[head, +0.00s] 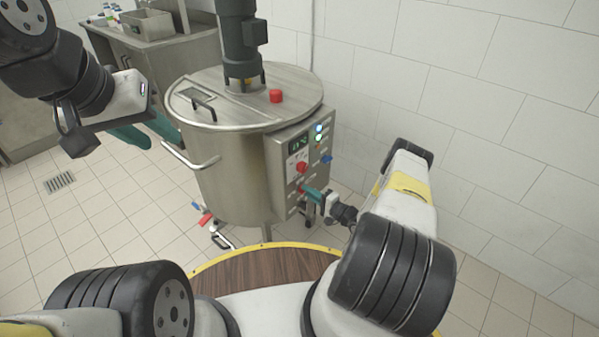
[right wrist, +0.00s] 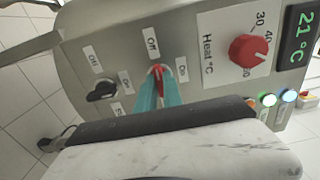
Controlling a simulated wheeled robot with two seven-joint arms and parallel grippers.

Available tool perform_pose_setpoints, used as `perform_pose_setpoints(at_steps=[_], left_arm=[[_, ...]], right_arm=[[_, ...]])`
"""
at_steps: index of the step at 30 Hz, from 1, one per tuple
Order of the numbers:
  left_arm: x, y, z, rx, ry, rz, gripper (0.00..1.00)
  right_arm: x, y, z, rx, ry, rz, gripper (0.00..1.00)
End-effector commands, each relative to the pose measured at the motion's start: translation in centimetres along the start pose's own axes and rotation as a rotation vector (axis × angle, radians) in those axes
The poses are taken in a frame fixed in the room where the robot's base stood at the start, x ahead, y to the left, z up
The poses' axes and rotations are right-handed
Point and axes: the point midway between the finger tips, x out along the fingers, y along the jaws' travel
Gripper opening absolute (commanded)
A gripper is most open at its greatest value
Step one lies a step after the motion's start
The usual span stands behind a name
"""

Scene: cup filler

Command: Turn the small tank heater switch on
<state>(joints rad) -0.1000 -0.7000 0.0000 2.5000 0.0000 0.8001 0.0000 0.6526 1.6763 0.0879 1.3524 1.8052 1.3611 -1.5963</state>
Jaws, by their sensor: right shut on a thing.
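The steel tank (head: 235,185) stands ahead with a control box on its right side. In the right wrist view, a small red switch (right wrist: 157,69) sits on the panel (right wrist: 205,85) between "Off" and "On" labels. My right gripper (right wrist: 158,78) is shut on this switch, its teal fingertips hiding most of it, so its setting is hard to read. In the head view the right gripper (head: 306,190) is at the box's lower front.
A red heat dial (right wrist: 248,50), a display (right wrist: 300,35) reading 21 °C, and a black switch (right wrist: 102,90) share the panel. Green and blue lights (right wrist: 278,98) are lit. A handle (head: 192,160) projects from the tank. A white tiled wall (head: 450,80) stands at right.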

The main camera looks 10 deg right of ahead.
Motion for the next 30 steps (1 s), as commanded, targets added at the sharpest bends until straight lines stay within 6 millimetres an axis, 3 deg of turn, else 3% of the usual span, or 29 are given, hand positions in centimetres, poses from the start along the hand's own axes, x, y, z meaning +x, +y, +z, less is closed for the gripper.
perform_pose_setpoints(at_steps=[11,30], left_arm=[[0.00,0.00,0.00,0.000,0.000,0.000,0.36],[0.00,0.00,0.00,0.000,0.000,0.000,0.36]], right_arm=[[-0.11,0.05,-0.07,0.189,0.002,0.000,0.00],[-0.11,0.05,-0.03,0.791,0.002,-0.001,0.00]])
